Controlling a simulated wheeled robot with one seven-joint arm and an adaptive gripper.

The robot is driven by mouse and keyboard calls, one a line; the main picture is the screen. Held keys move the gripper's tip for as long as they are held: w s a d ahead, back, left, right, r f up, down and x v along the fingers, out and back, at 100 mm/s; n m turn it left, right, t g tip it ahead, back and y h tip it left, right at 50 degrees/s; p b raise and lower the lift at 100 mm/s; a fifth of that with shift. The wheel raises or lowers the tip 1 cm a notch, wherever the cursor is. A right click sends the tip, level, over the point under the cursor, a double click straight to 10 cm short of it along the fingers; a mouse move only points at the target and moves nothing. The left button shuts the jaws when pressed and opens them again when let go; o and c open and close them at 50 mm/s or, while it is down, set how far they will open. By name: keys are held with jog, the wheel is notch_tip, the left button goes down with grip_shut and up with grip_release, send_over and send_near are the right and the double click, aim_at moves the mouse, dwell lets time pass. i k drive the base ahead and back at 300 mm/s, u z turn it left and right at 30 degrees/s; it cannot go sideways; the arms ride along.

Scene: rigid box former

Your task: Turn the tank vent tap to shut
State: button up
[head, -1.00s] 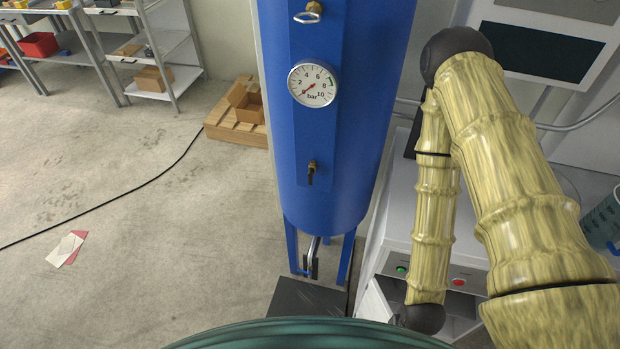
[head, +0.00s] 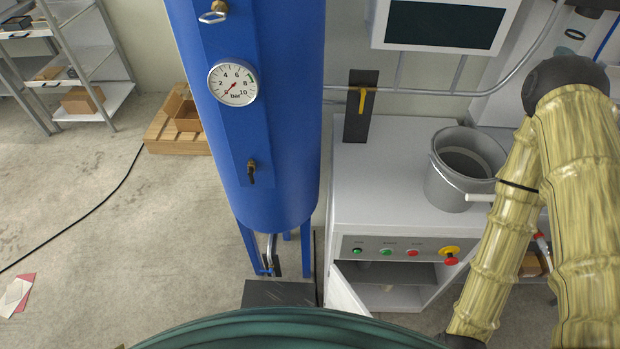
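The blue tank (head: 265,120) stands upright at centre left in the head view. The lever appears to point down along the panel. A round white pressure gauge (head: 232,83) marked in bar has its red needle at the low end. A brass fitting with a ring (head: 213,14) is above the gauge. My gripper is out of view; only my arm shows at the right, apart from the tank.
A grey cabinet (head: 375,190) right of the tank bears a grey bucket (head: 465,165) and a dark upright plate with a yellow handle (head: 362,98). Its front has several buttons and a partly open door. A black cable crosses the open floor at left.

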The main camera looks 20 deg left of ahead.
aim_at(251, 170)
jog(key=z, duration=0.7)
jog(key=k, duration=0.95)
jog(key=u, duration=1.15)
